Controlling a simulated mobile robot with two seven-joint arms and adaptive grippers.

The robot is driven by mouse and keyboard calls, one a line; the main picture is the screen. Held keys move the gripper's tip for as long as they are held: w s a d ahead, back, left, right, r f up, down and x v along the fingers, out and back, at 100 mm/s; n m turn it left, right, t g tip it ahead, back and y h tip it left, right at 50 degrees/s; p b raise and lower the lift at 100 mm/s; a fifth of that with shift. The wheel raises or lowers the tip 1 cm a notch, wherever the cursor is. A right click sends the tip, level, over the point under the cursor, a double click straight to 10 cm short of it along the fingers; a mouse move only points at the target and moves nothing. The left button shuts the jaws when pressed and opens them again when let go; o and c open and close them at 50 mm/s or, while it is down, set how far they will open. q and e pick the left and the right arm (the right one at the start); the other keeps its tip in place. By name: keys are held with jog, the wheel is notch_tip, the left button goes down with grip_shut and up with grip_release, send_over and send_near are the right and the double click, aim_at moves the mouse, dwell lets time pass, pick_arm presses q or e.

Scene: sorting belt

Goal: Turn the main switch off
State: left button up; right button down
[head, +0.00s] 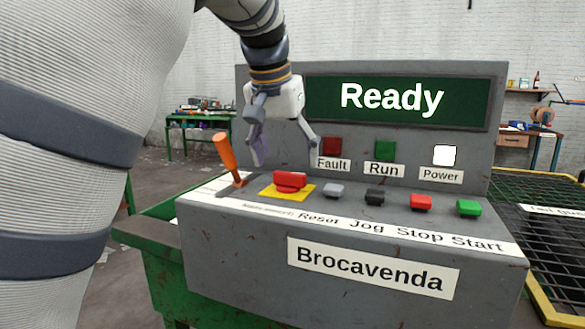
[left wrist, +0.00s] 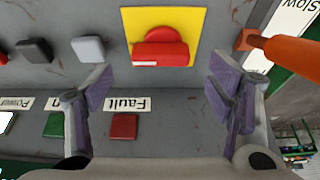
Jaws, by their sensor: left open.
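The main switch appears to be the red rotary knob (head: 290,181) on a yellow plate (head: 268,191), on the sloped top of the grey console. In the left wrist view the red knob (left wrist: 160,48) lies at the top middle, its bar running across the picture. My left gripper (head: 288,148) is open and empty, pointing down just above and behind the knob. In the left wrist view its fingers (left wrist: 161,84) are spread, with bare panel between them and the knob just beyond the tips. No contact shows. My right gripper is not in view.
An orange lever (head: 226,153) stands close left of the knob. Grey, black, red and green buttons (head: 468,208) line up to the right. The display (head: 400,100) reads "Ready", and the white Power lamp (head: 446,155) looks lit. The upright back panel is close behind the gripper.

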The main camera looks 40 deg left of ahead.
aim_at(289, 173)
pick_arm(q)
jog(key=shift+x, duration=1.75)
jog(key=c, duration=1.2)
jog(key=shift+o, duration=0.2)
